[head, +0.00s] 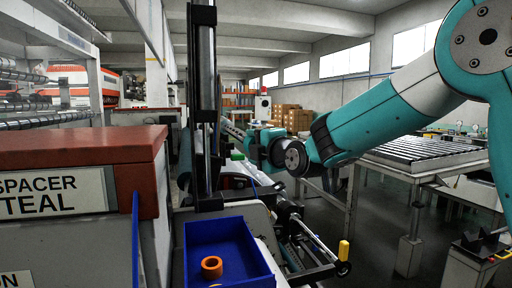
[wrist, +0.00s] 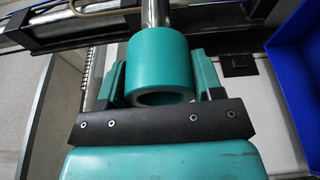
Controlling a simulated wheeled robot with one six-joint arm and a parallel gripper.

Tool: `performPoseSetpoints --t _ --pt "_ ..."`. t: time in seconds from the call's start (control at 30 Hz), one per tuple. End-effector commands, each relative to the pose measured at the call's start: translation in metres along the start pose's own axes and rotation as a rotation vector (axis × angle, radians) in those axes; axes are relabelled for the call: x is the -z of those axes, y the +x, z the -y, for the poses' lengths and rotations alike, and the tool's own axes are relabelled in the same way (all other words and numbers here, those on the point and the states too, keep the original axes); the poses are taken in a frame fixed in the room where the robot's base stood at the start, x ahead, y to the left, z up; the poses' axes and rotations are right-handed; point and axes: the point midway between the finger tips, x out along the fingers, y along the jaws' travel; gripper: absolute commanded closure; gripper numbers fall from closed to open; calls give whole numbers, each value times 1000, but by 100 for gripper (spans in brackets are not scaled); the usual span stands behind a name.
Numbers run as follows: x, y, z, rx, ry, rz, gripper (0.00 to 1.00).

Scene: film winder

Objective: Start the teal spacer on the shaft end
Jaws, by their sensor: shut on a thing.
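The teal spacer (wrist: 157,62) is a thick ring held between the two teal fingers of my gripper (wrist: 157,82) in the wrist view. One finger presses on each side. Its near opening faces the camera and shows a pale grey inside. The shiny metal shaft (wrist: 156,13) runs up from directly behind the spacer's far side, roughly in line with it. The spacer hides the shaft's end, so I cannot tell whether the shaft is inside the bore or only behind it. In the head view my arm's wrist hides the spacer.
A blue bin (head: 247,262) holding an orange ring (head: 212,267) stands at the front in the head view. A red-topped box (head: 85,148) labelled SPACER TEAL is at left. A dark rail (wrist: 75,30) crosses behind the spacer. A blue bin wall (wrist: 295,65) is to the right.

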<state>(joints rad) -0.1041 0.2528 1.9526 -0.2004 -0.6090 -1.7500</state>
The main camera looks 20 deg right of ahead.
Motion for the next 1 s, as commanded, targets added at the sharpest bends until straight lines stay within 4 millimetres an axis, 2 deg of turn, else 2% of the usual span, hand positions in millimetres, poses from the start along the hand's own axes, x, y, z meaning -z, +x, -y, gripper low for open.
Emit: performPoseSetpoints --t 0.43,1.0 --pt "0 1 0 -1 0 0 64" --pt "-6 20 0 0 0 0 64"
